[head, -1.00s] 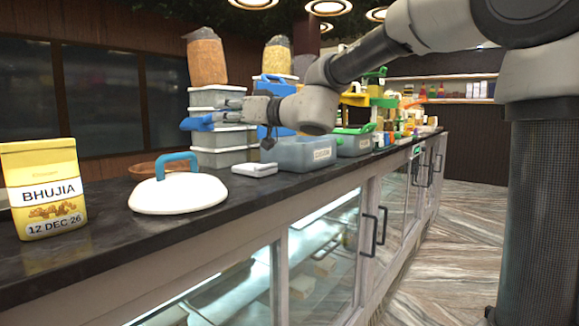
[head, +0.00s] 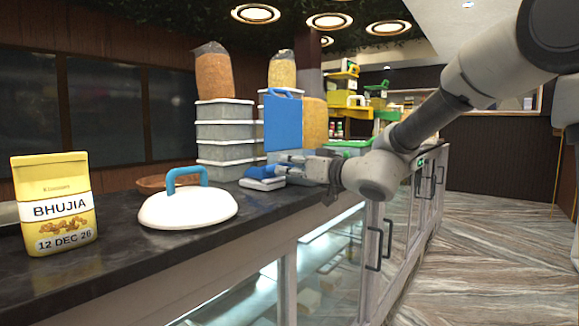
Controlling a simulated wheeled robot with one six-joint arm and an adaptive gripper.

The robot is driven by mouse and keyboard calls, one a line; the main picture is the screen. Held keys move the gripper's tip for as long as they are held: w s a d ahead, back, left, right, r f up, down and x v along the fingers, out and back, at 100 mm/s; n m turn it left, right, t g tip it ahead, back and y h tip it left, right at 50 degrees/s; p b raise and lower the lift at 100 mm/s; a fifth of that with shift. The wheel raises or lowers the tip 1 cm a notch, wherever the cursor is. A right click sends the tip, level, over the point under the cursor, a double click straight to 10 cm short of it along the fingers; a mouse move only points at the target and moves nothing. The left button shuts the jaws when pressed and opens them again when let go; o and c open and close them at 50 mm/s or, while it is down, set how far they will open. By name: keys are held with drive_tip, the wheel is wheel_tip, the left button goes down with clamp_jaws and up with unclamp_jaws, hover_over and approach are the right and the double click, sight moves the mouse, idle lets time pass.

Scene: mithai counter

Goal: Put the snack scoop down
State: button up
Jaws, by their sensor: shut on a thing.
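The snack scoop (head: 260,172) is blue and shows at the middle of the head view. My gripper (head: 285,164) is shut on it, reaching in from the right. The scoop is low over the counter, right above a folded white cloth (head: 262,185) as seen from here. I cannot tell whether it touches the cloth. The gripper's fingers partly hide the scoop's handle.
On the dark counter (head: 120,268) stand a yellow bhujia packet (head: 55,203), a white lid with a blue handle (head: 188,209) and a brown bowl (head: 152,184). Behind are stacked grey boxes (head: 226,132) and a blue board (head: 283,124). Bare counter lies around the lid.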

drive_tip(key=shift+f, duration=0.1)
drive_tip(key=o, duration=1)
drive_tip(key=shift+a, duration=0.1)
drive_tip(key=shift+c, duration=0.2)
drive_tip(key=shift+s+d, duration=0.15)
drive_tip(key=shift+d, duration=0.1)
drive_tip(key=v, duration=1.1)
drive_tip(key=s+d+f+m+g+h, duration=0.1)
drive_tip(key=s+d+f+g+h, duration=0.15)
drive_tip(key=s+f, duration=0.4)
drive_tip(key=s+d+f+g+h, duration=0.1)
drive_tip(key=s+d+f+g, duration=0.25)
drive_tip(key=s, duration=0.55)
drive_tip(key=s+d+f+m+h, duration=0.1)
drive_tip(key=s+d+m+h, duration=0.1)
drive_tip(key=d, duration=0.5)
drive_tip(key=s+d+f+m+g+h, duration=0.1)
drive_tip(key=s+d+f+m+h, duration=0.1)
drive_tip(key=s+d+h, duration=0.2)
drive_tip(key=s+d+f+m+h, duration=0.1)
drive_tip(key=s+d+m+h, duration=0.1)
drive_tip(key=d, duration=0.8)
drive_tip(key=shift+s+f+g+h, duration=0.35)
drive_tip(key=shift+s+h, duration=0.2)
drive_tip(key=shift+h, duration=0.4)
